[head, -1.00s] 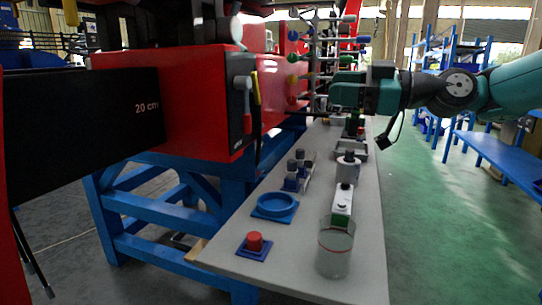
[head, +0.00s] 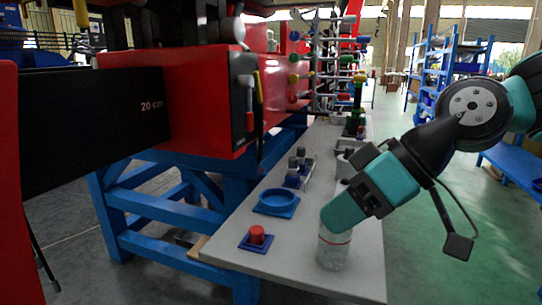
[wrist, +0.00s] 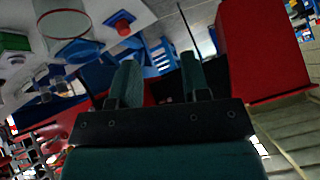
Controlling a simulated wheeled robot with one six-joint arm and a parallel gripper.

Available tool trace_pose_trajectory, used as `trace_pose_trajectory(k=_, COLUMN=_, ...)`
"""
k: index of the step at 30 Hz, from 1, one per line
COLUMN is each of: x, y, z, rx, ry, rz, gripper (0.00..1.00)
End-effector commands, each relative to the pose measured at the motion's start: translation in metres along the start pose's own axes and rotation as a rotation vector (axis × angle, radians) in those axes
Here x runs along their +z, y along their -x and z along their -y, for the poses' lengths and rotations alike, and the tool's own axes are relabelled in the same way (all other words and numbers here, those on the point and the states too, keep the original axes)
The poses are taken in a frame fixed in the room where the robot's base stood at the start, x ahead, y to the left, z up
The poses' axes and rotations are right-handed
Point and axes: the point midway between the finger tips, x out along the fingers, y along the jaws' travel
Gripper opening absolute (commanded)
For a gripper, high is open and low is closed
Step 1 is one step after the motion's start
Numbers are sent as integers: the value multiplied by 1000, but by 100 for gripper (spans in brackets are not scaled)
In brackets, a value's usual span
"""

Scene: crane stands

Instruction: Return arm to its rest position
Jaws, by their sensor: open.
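My gripper (head: 345,208) is at the right of the head view, in front of the clear cylinder with a red line (head: 334,250). It hides the cylinder's upper part, and I cannot tell how far apart they are. In the wrist view my gripper (wrist: 158,82) shows two teal fingers spread apart with nothing between them. My arm bends down and to the left from the right edge of the head view.
The grey table (head: 300,262) holds a red button on a blue base (head: 257,237), a blue ring dish (head: 277,200) and several grey-capped vials (head: 297,165). A red machine (head: 205,105) stands at left. Green floor (head: 430,215) lies open at right.

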Motion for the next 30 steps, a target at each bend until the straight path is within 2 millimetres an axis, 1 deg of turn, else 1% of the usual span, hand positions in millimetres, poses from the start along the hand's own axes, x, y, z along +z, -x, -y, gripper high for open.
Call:
trace_pose_trajectory(k=1, x=23, y=-1, z=14, rx=12, ry=-54, rz=71, gripper=43)
trace_pose_trajectory(k=2, x=37, y=-1, z=21, rx=22, ry=-92, rz=114, gripper=43)
trace_pose_trajectory(k=3, x=56, y=-1, z=28, rx=38, ry=-141, rz=169, gripper=43)
trace_pose_trajectory(k=5, x=83, y=1, z=38, rx=64, ry=-209, rz=244, gripper=43)
trace_pose_trajectory(k=6, x=100, y=2, z=44, rx=84, ry=-253, rz=291, gripper=43)
trace_pose_trajectory(k=8, x=125, y=6, z=53, rx=113, ry=-315, rz=359, gripper=43)
trace_pose_trajectory(k=9, x=141, y=8, z=58, rx=135, ry=-355, rz=401, gripper=43)
trace_pose_trajectory(k=10, x=129, y=20, z=60, rx=136, ry=-358, rz=398, gripper=43)
trace_pose_trajectory(k=11, x=121, y=27, z=62, rx=135, ry=-357, rz=395, gripper=43)
trace_pose_trajectory(k=17, x=88, y=62, z=74, rx=133, ry=-354, rz=392, gripper=43)
trace_pose_trajectory(k=20, x=68, y=86, z=82, rx=132, ry=-353, rz=391, gripper=43)
trace_pose_trajectory(k=27, x=10, y=151, z=104, rx=132, ry=-352, rz=390, gripper=43)
trace_pose_trajectory(k=30, x=-7, y=171, z=111, rx=132, ry=-352, rz=390, gripper=43)
